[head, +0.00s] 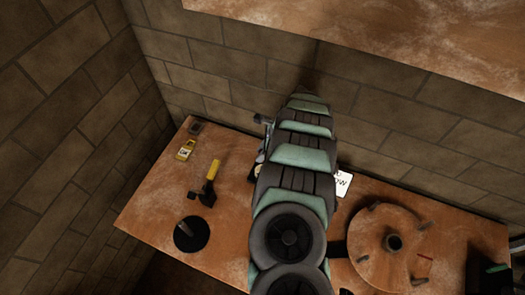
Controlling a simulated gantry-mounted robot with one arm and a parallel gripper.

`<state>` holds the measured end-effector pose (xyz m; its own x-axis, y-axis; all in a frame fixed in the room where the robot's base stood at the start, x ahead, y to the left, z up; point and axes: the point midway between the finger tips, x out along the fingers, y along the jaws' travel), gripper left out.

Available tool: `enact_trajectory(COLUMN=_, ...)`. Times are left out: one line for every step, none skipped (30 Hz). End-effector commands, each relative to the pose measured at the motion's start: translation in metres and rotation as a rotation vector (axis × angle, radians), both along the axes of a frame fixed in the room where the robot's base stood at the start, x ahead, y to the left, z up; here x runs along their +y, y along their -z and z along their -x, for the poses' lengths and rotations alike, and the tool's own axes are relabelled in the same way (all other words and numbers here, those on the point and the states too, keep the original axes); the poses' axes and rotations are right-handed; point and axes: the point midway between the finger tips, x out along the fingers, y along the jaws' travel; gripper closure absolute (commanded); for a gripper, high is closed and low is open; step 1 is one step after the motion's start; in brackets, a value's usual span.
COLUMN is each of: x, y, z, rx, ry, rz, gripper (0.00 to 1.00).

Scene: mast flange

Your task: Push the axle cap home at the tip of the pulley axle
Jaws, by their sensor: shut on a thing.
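In the head view my own grey and green arm runs up the middle of the picture and covers the centre of the bench. My gripper cannot be made out; the arm hides the area where it could be. Small grey metal parts (263,121) stick out at the arm's left edge; I cannot tell whether they belong to the gripper or to the pulley fitting. The axle cap and the tip of the pulley axle cannot be made out, so how they sit to each other is hidden.
The brown bench (150,215) stands against block walls. On its left lie a yellow-handled tool (211,182), a yellow item (186,149) and a black disc (191,234). A round flange (370,234) with a hub and several pegs lies right, near a white card (343,183). Dark objects crowd the right corner.

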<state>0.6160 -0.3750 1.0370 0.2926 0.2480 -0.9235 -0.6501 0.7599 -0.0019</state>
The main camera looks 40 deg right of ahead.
Motion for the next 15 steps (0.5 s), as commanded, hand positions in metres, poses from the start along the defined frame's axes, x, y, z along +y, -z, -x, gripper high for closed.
enact_trajectory(x=0.0, y=0.001, z=0.0, rx=0.0, ry=0.002, rz=0.0, gripper=1.0)
enact_trajectory(x=0.001, y=0.001, z=0.0, rx=0.0, ry=0.005, rz=0.0, gripper=1.0)
enact_trajectory(x=0.0, y=0.002, z=0.0, rx=0.0, ry=0.009, rz=-0.001, gripper=1.0)
enact_trajectory(x=0.0, y=0.004, z=0.001, rx=0.001, ry=0.01, rz=-0.001, gripper=1.0)
enact_trajectory(x=0.0, y=0.005, z=0.001, rx=0.001, ry=0.009, rz=0.0, gripper=1.0)
enact_trajectory(x=0.0, y=0.008, z=0.001, rx=0.001, ry=0.009, rz=0.0, gripper=1.0)
enact_trajectory(x=0.0, y=0.01, z=0.001, rx=0.001, ry=0.009, rz=0.0, gripper=1.0)
enact_trajectory(x=0.0, y=0.012, z=0.001, rx=0.001, ry=0.009, rz=0.0, gripper=1.0)
enact_trajectory(x=0.0, y=0.016, z=0.0, rx=0.001, ry=0.009, rz=0.0, gripper=1.0)
enact_trajectory(x=-0.001, y=0.018, z=0.0, rx=0.001, ry=0.009, rz=0.0, gripper=1.0)
enact_trajectory(x=0.0, y=0.021, z=0.0, rx=0.001, ry=0.009, rz=0.0, gripper=1.0)
enact_trajectory(x=0.0, y=0.025, z=0.0, rx=0.001, ry=0.009, rz=0.0, gripper=1.0)
enact_trajectory(x=0.0, y=0.028, z=0.0, rx=0.001, ry=0.009, rz=0.0, gripper=1.0)
enact_trajectory(x=0.0, y=0.031, z=0.0, rx=0.001, ry=0.009, rz=0.0, gripper=1.0)
enact_trajectory(x=0.0, y=0.035, z=0.0, rx=0.002, ry=0.008, rz=0.0, gripper=1.0)
